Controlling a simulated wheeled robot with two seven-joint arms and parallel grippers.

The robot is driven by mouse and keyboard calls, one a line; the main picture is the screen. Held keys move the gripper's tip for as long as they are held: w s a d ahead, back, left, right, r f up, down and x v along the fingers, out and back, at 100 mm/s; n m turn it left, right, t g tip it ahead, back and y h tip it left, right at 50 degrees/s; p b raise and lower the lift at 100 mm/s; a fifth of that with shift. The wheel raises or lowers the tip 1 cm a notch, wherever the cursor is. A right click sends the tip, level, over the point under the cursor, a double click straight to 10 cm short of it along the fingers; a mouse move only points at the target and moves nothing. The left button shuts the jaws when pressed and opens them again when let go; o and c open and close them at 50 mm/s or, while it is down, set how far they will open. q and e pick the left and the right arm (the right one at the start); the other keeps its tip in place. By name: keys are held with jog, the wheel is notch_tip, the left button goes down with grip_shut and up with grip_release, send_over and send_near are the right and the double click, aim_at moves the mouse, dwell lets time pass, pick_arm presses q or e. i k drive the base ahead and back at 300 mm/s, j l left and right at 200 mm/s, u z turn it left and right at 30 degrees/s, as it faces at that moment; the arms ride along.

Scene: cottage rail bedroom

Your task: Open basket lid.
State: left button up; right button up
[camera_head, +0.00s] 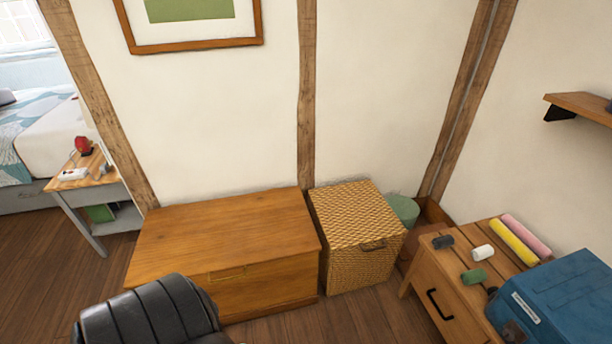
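A woven tan wicker basket (362,268) stands on the floor against the back wall, right of the wooden chest. Its woven lid (355,210) lies flat on top and looks shut. Neither of my grippers is in view.
A wooden chest (225,235) stands close on the basket's left. A wooden cabinet (450,290) with rolls and a blue case (565,300) stands front right. A green bin (404,210) is behind right. A black padded object (150,312) is front left. Some floor is clear before the basket.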

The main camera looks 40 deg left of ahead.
aim_at(353, 213)
jog(key=u, duration=0.8)
